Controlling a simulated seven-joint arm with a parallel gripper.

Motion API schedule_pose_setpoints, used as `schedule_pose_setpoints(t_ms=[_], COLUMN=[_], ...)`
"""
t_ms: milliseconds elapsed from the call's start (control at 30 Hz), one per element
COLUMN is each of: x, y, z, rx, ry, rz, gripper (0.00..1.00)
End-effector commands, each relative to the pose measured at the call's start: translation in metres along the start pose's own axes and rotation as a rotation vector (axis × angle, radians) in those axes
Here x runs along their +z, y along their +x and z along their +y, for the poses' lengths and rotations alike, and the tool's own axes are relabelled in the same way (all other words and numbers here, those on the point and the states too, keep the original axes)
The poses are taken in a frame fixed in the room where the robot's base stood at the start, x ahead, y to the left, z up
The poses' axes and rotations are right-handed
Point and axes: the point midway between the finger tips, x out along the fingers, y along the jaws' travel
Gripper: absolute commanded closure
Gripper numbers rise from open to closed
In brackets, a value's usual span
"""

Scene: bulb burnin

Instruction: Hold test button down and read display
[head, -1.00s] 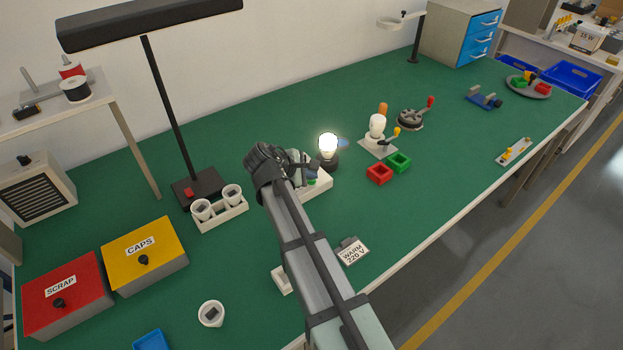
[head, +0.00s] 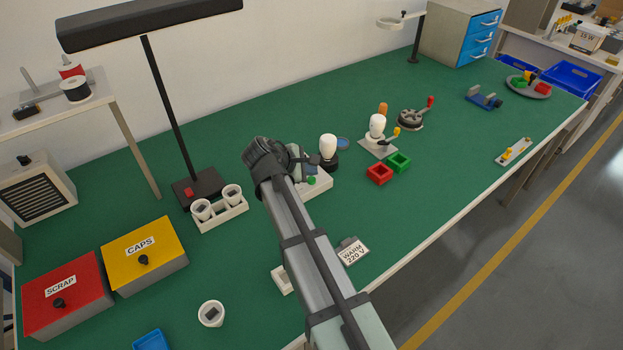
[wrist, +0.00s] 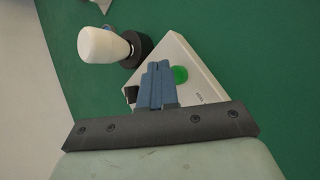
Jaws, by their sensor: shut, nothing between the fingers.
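The white test box (head: 320,188) stands on the green bench, partly hidden by my arm in the head view. Its round green button (head: 311,180) shows beside my gripper; in the wrist view the green button (wrist: 180,74) is just right of the fingertips. A white bulb (head: 328,146) stands upright in a black socket (head: 328,165) at the box and is unlit. The bulb (wrist: 98,45) also shows in the wrist view. My gripper (wrist: 158,68) is shut and empty above the box, apart from the button as far as I can tell. The display cannot be read.
A rack with white cups (head: 222,217) stands left of my arm. Red (head: 379,174) and green (head: 399,162) square trays lie right of the box. A second bulb (head: 377,126) stands on a stand behind them.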

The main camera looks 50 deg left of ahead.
Motion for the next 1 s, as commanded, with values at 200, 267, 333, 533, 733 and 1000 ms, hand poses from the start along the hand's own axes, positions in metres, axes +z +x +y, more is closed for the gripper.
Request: schedule_pose_setpoints(t_ms=[200,267,333,533,733,1000], x=[0.000,0.000,0.001,0.006,0.014,0.024], y=[0.000,0.000,-0.001,-0.008,-0.019,-0.033], z=[0.000,0.000,0.001,0.006,0.014,0.024], rx=[0.000,0.000,0.000,0.000,0.001,0.000], ry=[0.000,0.000,0.001,0.002,0.002,0.001], rz=[0.000,0.000,0.000,0.000,0.000,0.000], gripper=[1.00,1.00,1.00,1.00,1.00,1.00])
